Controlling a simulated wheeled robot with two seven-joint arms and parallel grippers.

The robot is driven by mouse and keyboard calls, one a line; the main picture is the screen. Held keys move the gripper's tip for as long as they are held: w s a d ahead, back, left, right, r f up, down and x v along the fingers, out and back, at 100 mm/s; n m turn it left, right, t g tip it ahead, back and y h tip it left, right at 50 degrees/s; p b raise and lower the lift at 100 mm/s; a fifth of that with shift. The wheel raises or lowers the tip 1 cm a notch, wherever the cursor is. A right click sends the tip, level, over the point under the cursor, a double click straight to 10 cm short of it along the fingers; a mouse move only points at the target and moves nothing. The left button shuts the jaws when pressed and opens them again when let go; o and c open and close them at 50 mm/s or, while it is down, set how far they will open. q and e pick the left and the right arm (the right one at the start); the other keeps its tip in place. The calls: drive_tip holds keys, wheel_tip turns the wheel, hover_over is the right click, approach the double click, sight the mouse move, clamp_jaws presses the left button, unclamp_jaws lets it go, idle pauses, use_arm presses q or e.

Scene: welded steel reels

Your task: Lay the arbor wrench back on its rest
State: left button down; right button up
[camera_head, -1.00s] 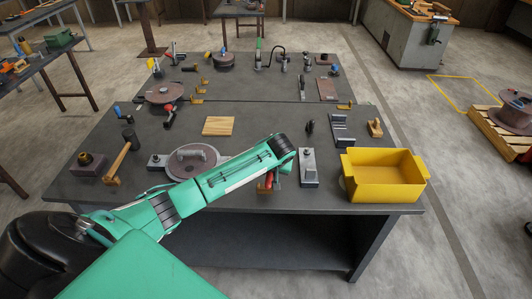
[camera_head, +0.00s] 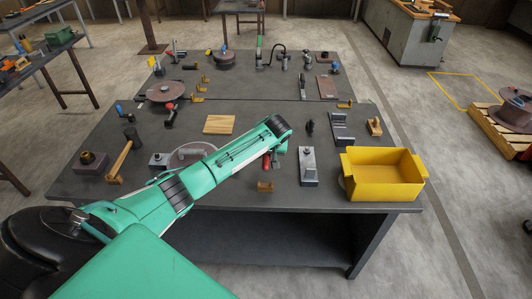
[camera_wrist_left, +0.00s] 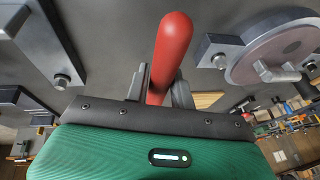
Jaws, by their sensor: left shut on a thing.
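My left gripper (camera_head: 277,150) is at the end of the green arm, over the front middle of the workbench. It is shut on a red handle, taken as the arbor wrench (camera_head: 266,160). In the left wrist view the red handle (camera_wrist_left: 172,45) stands up between the two fingers (camera_wrist_left: 160,80); the rest of the wrench is hidden. A small wooden block (camera_head: 265,187), possibly the rest, sits bare at the bench's front edge, just below the red handle in the head view. My right gripper is not in view.
A grey steel block (camera_head: 308,168) stands right of the gripper, with a yellow bin (camera_head: 384,176) beyond it. A round reel clamp (camera_head: 190,154) lies partly under my arm. Bench around the block is clear.

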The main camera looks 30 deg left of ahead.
use_arm(q)
wheel_tip(320, 180, down, 6)
drive_tip(key=shift+r+b, duration=0.25)
drive_tip(key=shift+b, duration=1)
drive_tip(key=shift+f, duration=0.2)
drive_tip(key=shift+p, duration=0.4)
drive_tip(key=shift+f, duration=0.2)
drive_tip(key=shift+f+b, duration=0.5)
drive_tip(key=shift+f, duration=0.3)
drive_tip(key=c, duration=1.1)
unclamp_jaws()
drive_tip(key=shift+s, duration=0.1)
